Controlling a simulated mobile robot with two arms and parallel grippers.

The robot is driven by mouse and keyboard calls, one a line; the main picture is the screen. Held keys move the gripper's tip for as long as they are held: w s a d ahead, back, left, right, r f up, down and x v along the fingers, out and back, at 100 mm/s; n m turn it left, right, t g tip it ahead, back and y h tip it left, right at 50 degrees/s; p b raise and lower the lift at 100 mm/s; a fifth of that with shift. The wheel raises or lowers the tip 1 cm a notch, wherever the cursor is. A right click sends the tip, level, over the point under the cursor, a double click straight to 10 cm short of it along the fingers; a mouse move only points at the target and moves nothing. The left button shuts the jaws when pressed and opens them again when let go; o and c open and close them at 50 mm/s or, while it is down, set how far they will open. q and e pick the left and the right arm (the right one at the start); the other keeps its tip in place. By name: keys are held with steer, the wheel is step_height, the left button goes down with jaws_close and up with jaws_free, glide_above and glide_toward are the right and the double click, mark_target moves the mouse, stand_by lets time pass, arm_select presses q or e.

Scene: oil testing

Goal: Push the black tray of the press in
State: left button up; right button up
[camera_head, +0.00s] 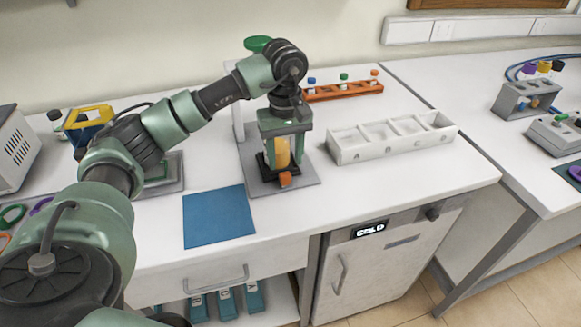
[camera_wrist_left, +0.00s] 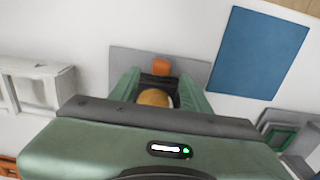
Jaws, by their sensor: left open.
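The press stands on a grey base plate (camera_head: 305,176), with a pale column and a green top knob (camera_head: 257,43). Its black tray (camera_head: 265,164) sits low at the front, and an orange knob (camera_head: 285,179) sticks out toward me. An amber cylinder (camera_head: 282,152) stands above the tray. My left gripper (camera_head: 281,156) points down over the press, open, with a finger on either side of the cylinder; I cannot tell if they touch it. The left wrist view shows the orange knob (camera_wrist_left: 161,66), black tray (camera_wrist_left: 158,80) and cylinder top (camera_wrist_left: 153,97) between the fingers. My arm hides much of the press.
A blue mat (camera_head: 218,216) lies left of the press near the front edge. A white rack with several compartments (camera_head: 345,151) stands to the right. An orange rack (camera_head: 345,91) with capped vials is behind. Bare tabletop lies between the press and the white rack.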

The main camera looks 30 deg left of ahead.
mark_target(285, 173)
arm_select(q)
steer(key=shift+s+f, duration=0.4)
steer(key=shift+f, duration=0.3)
step_height(285, 173, down, 3)
steer(key=shift+w+r+p, duration=0.1)
steer(key=shift+w+p, duration=0.05)
steer(key=shift+p, duration=0.25)
steer(key=shift+w+f, duration=0.2)
steer(key=shift+f, duration=0.6)
steer(key=c, duration=0.8)
jaws_close()
arm_select(e)
steer(key=s, duration=0.1)
steer(key=s+r, duration=0.1)
steer(key=s, duration=0.1)
steer(key=shift+s+d+g, duration=0.15)
steer(key=shift+s+g, duration=0.15)
steer(key=shift+w, duration=0.4)
